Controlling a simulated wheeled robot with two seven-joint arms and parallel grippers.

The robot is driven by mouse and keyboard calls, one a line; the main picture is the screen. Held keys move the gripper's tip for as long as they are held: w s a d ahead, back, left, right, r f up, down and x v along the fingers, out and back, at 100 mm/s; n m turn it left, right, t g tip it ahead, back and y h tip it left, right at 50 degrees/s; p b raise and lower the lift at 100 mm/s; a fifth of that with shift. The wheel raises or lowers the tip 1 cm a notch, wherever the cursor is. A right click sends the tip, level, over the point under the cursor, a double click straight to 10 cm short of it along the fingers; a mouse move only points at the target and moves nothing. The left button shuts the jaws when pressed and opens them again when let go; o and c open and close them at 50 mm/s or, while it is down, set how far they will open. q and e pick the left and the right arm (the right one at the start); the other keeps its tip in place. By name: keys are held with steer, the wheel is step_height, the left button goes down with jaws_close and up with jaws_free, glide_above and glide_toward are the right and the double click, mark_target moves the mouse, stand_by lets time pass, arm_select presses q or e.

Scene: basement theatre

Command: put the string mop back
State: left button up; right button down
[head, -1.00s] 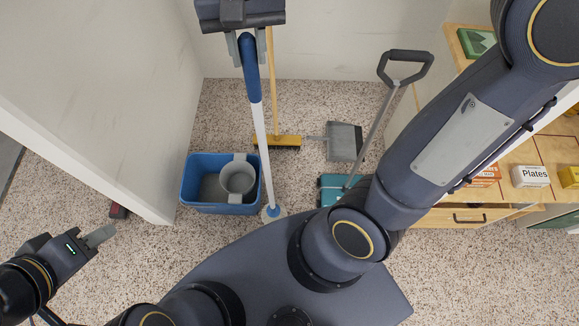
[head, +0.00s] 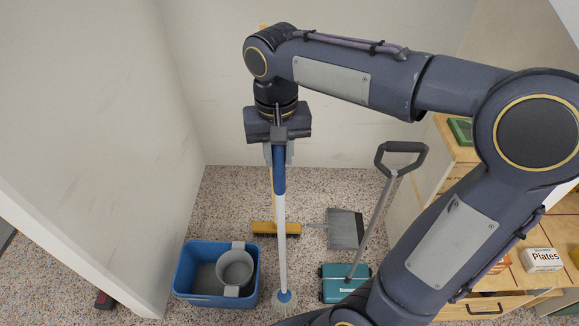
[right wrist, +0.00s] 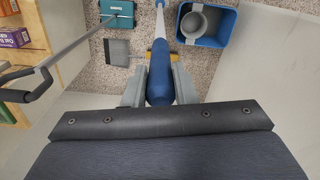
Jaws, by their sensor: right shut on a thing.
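The string mop (head: 281,225) has a white pole, a blue grip at the top and a pale head low down. It stands close to upright in the head view, just right of the blue bucket (head: 180,285) with its grey wringer (head: 235,268). My right gripper (head: 279,155) is shut on the mop's blue grip. The right wrist view shows the grip (right wrist: 160,80) between the two fingers. The mop head is at the lower edge of the head view, partly behind my arm; I cannot tell whether it touches the floor. My left gripper is out of view.
A yellow broom (head: 264,229) and a grey dustpan (head: 345,229) are behind the mop. A teal sweeper (head: 343,283) with a tall handle stands to the right. A wall edge (head: 135,250) is on the left. Wooden shelving (head: 460,150) with boxes is on the right.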

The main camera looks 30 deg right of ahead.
steer(key=w+d+f, duration=0.2)
steer(key=d+f, duration=0.1)
steer(key=f, duration=0.5)
steer(key=shift+d, duration=0.25)
steer(key=shift+f, duration=0.2)
steer(key=c, duration=1.2)
jaws_free()
steer(key=shift+s, duration=0.1)
